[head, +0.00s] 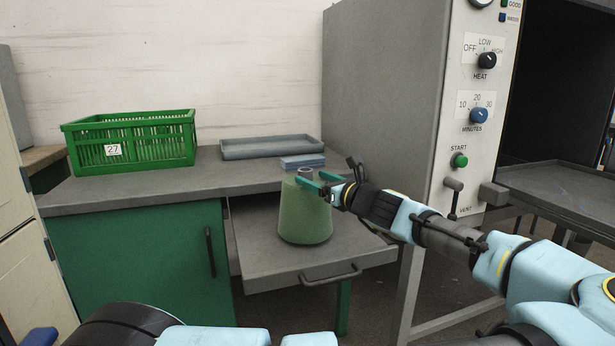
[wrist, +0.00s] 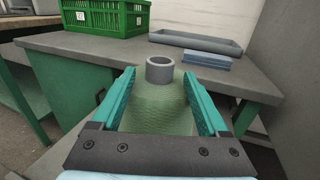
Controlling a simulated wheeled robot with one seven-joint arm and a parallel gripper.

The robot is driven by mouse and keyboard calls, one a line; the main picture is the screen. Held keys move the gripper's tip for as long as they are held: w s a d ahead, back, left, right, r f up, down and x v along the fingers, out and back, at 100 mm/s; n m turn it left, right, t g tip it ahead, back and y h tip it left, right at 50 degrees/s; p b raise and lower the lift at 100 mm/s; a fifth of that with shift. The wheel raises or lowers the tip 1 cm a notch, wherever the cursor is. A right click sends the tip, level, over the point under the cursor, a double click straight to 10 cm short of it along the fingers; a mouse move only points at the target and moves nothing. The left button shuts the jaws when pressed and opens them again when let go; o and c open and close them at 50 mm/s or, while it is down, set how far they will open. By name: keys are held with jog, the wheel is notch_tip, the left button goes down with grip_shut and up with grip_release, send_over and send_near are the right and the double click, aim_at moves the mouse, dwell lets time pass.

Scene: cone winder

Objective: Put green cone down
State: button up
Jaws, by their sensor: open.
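The green cone (head: 304,214) stands upright on the grey pull-out shelf (head: 262,268) below the worktop, with the grey tip of its core showing at the top. In the wrist view the green cone (wrist: 164,107) is between the fingers, its grey core tip standing up in the middle. My gripper (head: 313,181) is at the cone's upper part, coming from the right. It is open in the wrist view (wrist: 160,95), with one teal finger on each side of the cone. I cannot tell whether either finger touches it.
A green crate (head: 131,142) marked 27 stands on the worktop (head: 140,188) at the left. A grey tray (head: 270,148) and blue-grey flat stack (head: 302,161) lie at the right. A grey machine (head: 385,90) with knobs stands right. Left shelf space is clear.

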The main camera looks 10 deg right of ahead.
jog(key=v, duration=0.8)
